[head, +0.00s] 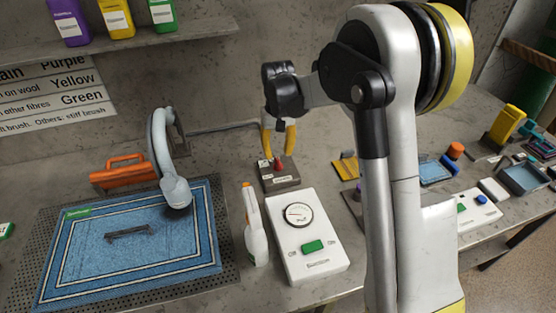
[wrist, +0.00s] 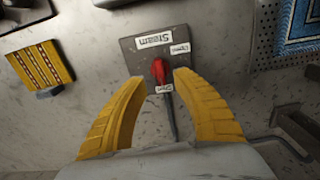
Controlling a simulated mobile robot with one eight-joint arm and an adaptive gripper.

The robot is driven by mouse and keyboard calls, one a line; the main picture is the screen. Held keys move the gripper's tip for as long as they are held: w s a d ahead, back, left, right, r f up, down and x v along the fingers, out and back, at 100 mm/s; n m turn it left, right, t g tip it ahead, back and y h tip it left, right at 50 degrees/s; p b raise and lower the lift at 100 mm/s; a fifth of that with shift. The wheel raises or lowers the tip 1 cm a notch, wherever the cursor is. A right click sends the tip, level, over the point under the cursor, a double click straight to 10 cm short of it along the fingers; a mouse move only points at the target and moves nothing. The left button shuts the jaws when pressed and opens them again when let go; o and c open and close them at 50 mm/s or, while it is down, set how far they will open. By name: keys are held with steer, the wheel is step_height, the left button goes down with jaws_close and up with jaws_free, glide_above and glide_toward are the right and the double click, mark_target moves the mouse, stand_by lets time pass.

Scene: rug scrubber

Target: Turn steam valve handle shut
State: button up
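The steam valve is a dark grey box (head: 283,187) on the bench, with a red handle (head: 279,167) on top. In the wrist view the box (wrist: 135,52) has a white "Steam" label and two small labels, one at its right edge and one near the lower end of the red handle (wrist: 160,70). I cannot surely tell which label the handle points to. My gripper (head: 279,139) is above the valve with its yellow fingers apart. In the wrist view the open gripper (wrist: 158,80) has the handle between its fingertips, with gaps showing on both sides.
A white gauge box (head: 296,262) with a green switch and a white spray bottle (head: 256,235) stand close in front of the valve. A blue rug (head: 85,252) lies on the left under a hose head (head: 176,190).

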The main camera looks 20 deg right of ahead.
mark_target(278, 162)
step_height(278, 162, up, 8)
steer(key=shift+f, duration=0.15)
stand_by(0.3)
steer(key=s+r+t, duration=0.4)
steer(key=s+r, duration=0.4)
steer(key=s, duration=0.6)
steer(key=s+f+t, duration=0.3)
steer(key=s, duration=1)
